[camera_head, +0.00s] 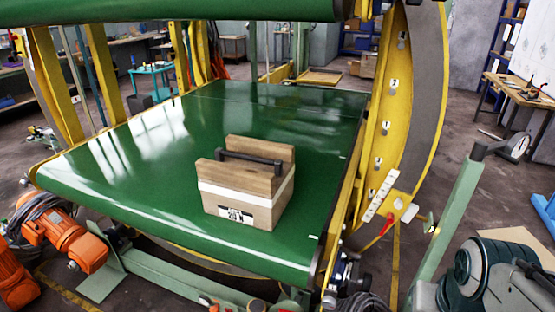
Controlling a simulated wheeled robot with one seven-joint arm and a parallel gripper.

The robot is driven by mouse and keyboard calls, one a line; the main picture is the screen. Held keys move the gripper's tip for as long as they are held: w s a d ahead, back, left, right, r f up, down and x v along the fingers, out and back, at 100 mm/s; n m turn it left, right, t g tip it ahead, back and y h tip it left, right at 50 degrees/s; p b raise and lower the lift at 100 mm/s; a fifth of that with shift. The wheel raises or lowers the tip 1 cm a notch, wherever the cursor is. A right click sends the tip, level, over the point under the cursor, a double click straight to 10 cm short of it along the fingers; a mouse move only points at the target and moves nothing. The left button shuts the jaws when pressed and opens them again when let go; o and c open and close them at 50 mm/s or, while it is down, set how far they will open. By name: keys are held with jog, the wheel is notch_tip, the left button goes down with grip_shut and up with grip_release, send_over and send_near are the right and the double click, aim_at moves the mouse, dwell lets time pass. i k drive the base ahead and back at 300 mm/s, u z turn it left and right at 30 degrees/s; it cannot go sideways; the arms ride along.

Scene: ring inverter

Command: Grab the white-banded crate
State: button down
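The white-banded crate (246,187) is a wooden box with a white band around its sides and a dark bar handle across its top. A white label with black print is on its front face. It stands upright on the green belt (150,170), near the belt's front right part. Nothing touches the handle or covers the crate. My gripper is not in view, so its place and state are not shown.
A yellow ring frame (385,130) rises along the belt's right side. A green roller or upper belt (180,10) spans overhead. Orange machinery (70,240) sits at lower left, and a dark rounded machine part (500,270) at lower right. The belt around the crate is clear.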

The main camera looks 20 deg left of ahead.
aim_at(251, 183)
jog(key=z, duration=3.2)
jog(key=k, duration=2.65)
jog(key=u, duration=1.1)
